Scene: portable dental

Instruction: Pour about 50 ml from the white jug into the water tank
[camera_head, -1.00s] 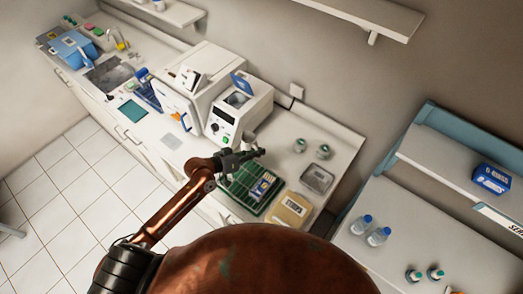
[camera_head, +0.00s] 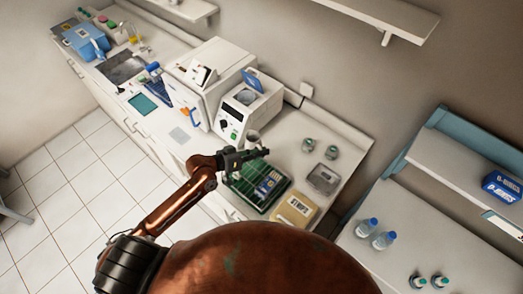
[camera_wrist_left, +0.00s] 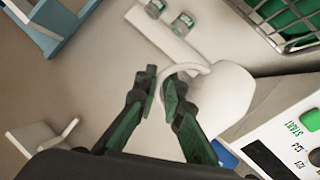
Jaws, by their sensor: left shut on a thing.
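The white jug (camera_head: 253,136) is in front of the small white device on the counter. In the left wrist view the jug (camera_wrist_left: 228,92) is large, with its curved handle at the fingers. My left gripper (camera_head: 262,152) is shut on this handle; it also shows in the left wrist view (camera_wrist_left: 160,95). The water tank (camera_head: 243,97), as I take it, is the grey opening on top of the device, beneath a raised blue lid (camera_head: 253,80). The jug is apart from this opening. Its contents are hidden. My right gripper is out of view.
A green rack (camera_head: 246,196) lies below the gripper, beside a tan box (camera_head: 296,208). A larger white machine (camera_head: 207,75) is left of the device. The counter between the device and jars is clear.

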